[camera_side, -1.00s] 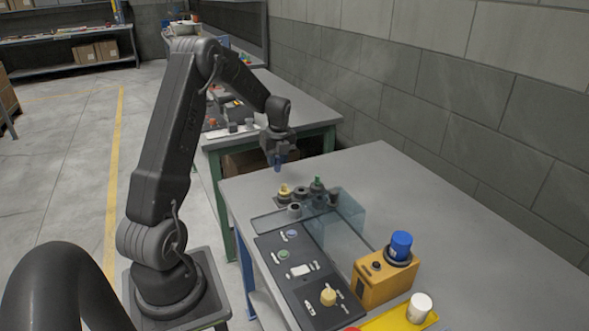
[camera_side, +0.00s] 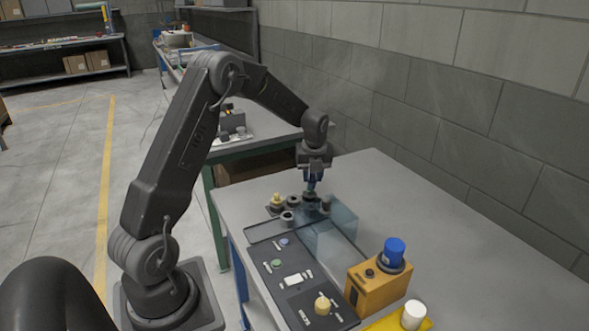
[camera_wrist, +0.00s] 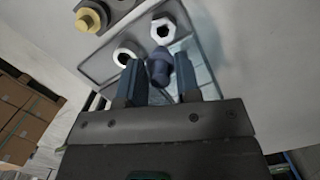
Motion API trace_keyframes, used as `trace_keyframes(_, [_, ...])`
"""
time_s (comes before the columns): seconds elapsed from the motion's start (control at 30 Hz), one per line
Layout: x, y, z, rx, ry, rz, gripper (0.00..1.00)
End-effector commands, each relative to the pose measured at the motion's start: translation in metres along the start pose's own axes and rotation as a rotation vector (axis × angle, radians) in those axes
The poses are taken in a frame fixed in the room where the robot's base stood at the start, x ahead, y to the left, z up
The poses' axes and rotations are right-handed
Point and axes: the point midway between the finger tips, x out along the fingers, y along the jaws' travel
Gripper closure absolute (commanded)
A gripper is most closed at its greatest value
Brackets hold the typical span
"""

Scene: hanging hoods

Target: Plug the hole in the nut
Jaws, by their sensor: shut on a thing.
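My gripper (camera_side: 312,186) is lowered over the cluster of nuts at the far end of the bench. In the wrist view its two bluish fingers (camera_wrist: 159,82) are shut on a dark blue plug (camera_wrist: 159,66). Two pale hex nuts with open dark holes lie just beyond the plug: one nut (camera_wrist: 117,55) at left, another nut (camera_wrist: 177,27) above. A nut with a yellow plug (camera_wrist: 89,20) is farther up left; it also shows in the side view (camera_side: 277,199). A grey nut (camera_side: 288,218) stands nearer. Whether the held plug touches a nut cannot be told.
A clear bluish block (camera_side: 332,235) stands close to the right of the nuts. A dark panel (camera_side: 290,285) with buttons lies in front. An orange box (camera_side: 376,290) with a blue cap (camera_side: 394,252) and a white cylinder (camera_side: 413,314) are nearer. The bench's right side is clear.

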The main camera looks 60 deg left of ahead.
Motion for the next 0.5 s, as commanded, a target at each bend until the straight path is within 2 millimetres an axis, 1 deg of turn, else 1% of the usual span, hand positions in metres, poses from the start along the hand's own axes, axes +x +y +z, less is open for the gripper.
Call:
trace_keyframes(0.17, [0.010,-0.001,-0.003,0.004,0.001,0.000,0.91])
trace_keyframes(0.5, [0.041,-0.001,-0.007,0.003,0.001,0.001,0.91])
